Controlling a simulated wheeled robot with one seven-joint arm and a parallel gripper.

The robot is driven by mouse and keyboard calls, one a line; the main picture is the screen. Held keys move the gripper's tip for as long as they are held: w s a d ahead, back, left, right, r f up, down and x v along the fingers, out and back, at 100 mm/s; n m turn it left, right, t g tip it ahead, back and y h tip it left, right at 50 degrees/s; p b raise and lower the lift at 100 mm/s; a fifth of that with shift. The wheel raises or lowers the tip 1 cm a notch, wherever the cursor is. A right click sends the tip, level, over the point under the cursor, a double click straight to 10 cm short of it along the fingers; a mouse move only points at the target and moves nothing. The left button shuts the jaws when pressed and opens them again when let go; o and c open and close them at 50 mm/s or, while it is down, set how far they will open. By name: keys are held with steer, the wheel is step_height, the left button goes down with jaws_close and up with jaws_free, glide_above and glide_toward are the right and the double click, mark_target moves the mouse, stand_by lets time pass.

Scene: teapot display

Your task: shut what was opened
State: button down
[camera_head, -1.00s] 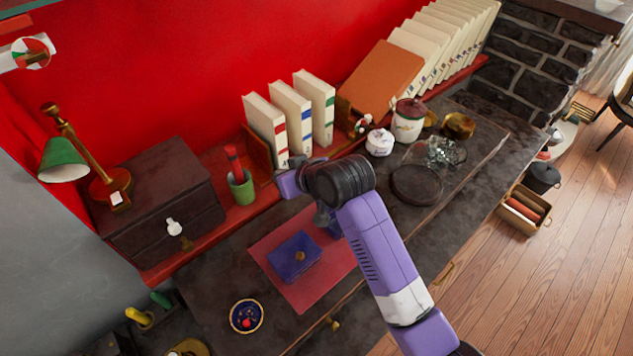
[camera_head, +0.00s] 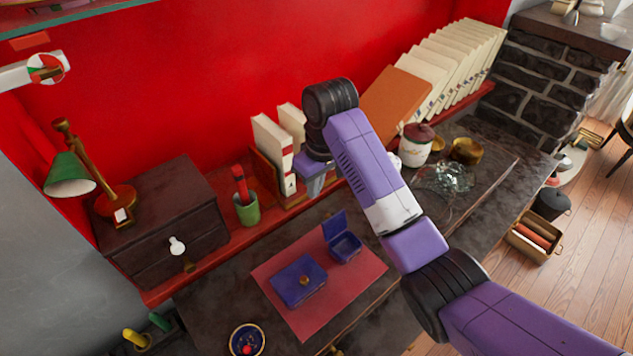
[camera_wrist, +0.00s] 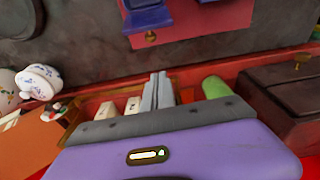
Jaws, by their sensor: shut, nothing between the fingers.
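A small blue box (camera_head: 345,247) stands open on a red mat (camera_head: 340,297) in the head view, its lid (camera_head: 335,225) tilted up at the back. A second blue box (camera_head: 299,281) with a gold knob lies closed beside it, to the left. My gripper (camera_head: 312,188) is raised above and behind the open box, near the books, apart from both boxes. In the wrist view my gripper (camera_wrist: 158,90) has its grey fingers together with nothing between them. Part of the open box (camera_wrist: 148,14) shows at the top edge there; the rest is cut off.
White books (camera_head: 272,150) stand behind my gripper. A green cup (camera_head: 246,208), a dark drawer chest (camera_head: 165,215) and a green lamp (camera_head: 70,175) are at left. A red-lidded jar (camera_head: 416,145) and glassware (camera_head: 443,178) stand at right. A blue dish (camera_head: 246,340) is in front.

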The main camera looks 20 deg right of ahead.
mark_target(332, 223)
steer(key=f, duration=0.4)
steer(key=shift+w+a+f, duration=0.1)
steer(key=shift+w+a, duration=0.05)
steer(key=shift+w, duration=0.15)
steer(key=shift+s+f+p, duration=0.1)
steer(key=shift+f+p, duration=0.15)
steer(key=shift+p, duration=0.25)
steer(key=shift+s+d+r+p, duration=0.15)
steer(key=shift+s+d+p, duration=0.1)
steer(key=shift+s, duration=0.25)
steer(key=shift+s+d+r+p, duration=0.15)
steer(key=shift+s+p, duration=0.05)
steer(key=shift+s, duration=0.25)
steer(key=shift+s+d, duration=0.25)
steer(key=shift+s, duration=0.5)
